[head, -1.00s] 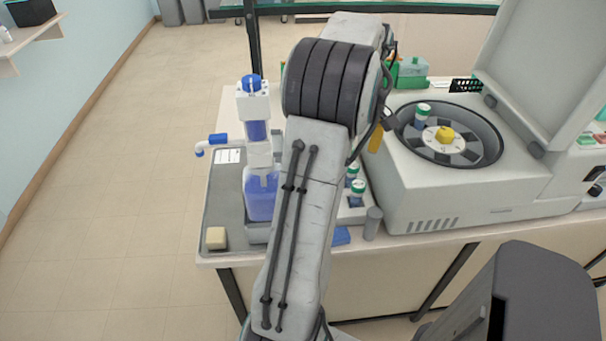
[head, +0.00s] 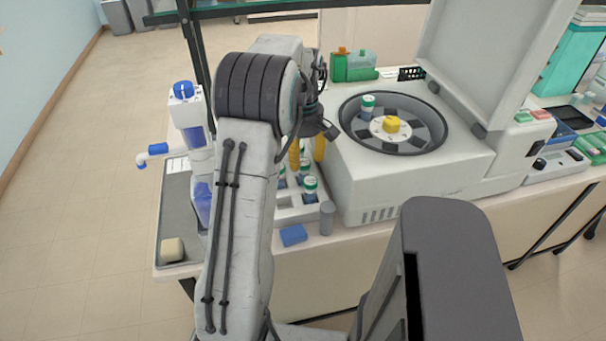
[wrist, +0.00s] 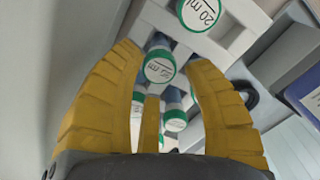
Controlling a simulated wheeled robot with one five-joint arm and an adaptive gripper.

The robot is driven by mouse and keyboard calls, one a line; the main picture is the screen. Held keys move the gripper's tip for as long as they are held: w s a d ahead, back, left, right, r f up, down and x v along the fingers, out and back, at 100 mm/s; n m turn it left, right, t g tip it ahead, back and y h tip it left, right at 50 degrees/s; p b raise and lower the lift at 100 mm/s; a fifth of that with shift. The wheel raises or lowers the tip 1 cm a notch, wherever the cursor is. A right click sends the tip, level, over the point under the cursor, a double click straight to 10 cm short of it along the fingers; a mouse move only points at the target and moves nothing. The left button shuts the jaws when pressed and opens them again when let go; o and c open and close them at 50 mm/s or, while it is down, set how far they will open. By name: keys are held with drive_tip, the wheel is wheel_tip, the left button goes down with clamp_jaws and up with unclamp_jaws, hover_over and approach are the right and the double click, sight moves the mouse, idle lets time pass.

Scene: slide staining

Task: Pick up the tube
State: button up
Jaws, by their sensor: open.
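Several tubes with white-and-green caps stand in a white rack (head: 290,214); the nearest tube (head: 309,186) is at its right side. My gripper (head: 307,158) hangs over the back of the rack, its yellow fingers partly hidden by my arm. In the wrist view my gripper (wrist: 166,62) is open. One capped tube (wrist: 160,68) marked "20 ml" appears between the fingers; I cannot tell whether they touch it. Another tube (wrist: 200,13) lies beyond the fingertips, and a further one (wrist: 175,120) shows lower down. One more tube (head: 368,104) stands in the centrifuge.
The open centrifuge (head: 400,185) stands close to the right of the rack. A blue block (head: 293,235) and a grey cylinder (head: 327,218) sit at the bench's front edge.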

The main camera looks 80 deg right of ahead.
sight(304, 162)
drive_tip(key=shift+f, duration=1.6)
clamp_jaws()
